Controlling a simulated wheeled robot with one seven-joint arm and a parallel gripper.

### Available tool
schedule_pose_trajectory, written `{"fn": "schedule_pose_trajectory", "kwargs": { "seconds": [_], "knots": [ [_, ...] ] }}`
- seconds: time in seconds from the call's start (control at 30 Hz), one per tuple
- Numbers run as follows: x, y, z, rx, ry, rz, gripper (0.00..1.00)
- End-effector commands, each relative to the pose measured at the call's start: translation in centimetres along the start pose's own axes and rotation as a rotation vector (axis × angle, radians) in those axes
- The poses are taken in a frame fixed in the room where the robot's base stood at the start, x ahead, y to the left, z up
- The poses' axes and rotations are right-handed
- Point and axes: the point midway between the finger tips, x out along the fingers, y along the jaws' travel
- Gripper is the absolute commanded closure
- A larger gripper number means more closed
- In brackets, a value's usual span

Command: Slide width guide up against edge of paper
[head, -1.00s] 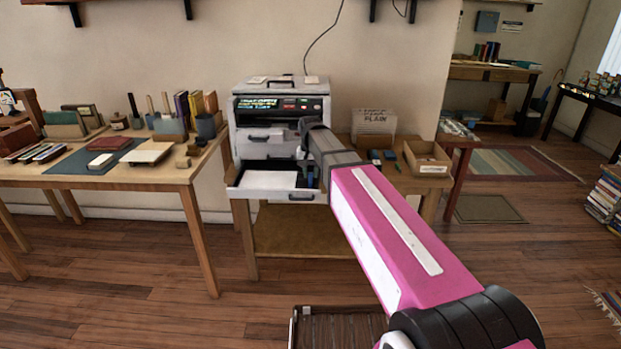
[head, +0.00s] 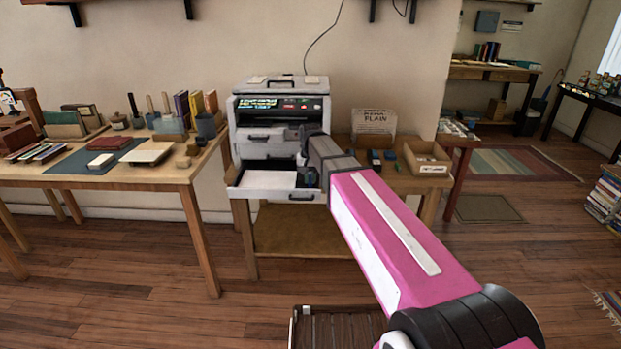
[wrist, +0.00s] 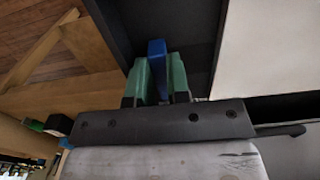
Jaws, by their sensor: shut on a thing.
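The blue width guide (wrist: 157,62) stands upright in the dark open paper tray (wrist: 205,28). In the wrist view my gripper (wrist: 161,75) is shut on it, with one green finger pad on each side. The white paper (wrist: 268,48) lies to the right of the guide there, with a dark strip of bare tray between them. In the head view the paper (head: 266,180) lies in the pulled-out tray of the printer (head: 280,103). My arm partly covers the tray's right side, and my fingertips are hard to make out there.
The printer stands on a wooden table, with a cardboard box (head: 426,159) and a "PLAIN" paper pack (head: 374,122) to its right. A desk (head: 110,178) with books and tools stands at left. Wooden floor in front is largely clear.

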Motion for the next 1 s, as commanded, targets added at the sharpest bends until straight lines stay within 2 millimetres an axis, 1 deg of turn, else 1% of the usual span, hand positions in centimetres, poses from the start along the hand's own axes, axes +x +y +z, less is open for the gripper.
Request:
{"fn": "schedule_pose_trajectory", "kwargs": {
  "seconds": [1.0],
  "knots": [
    [0.0, -2.5, 0.0, 0.000, 0.000, -0.001, 0.97]
  ]
}}
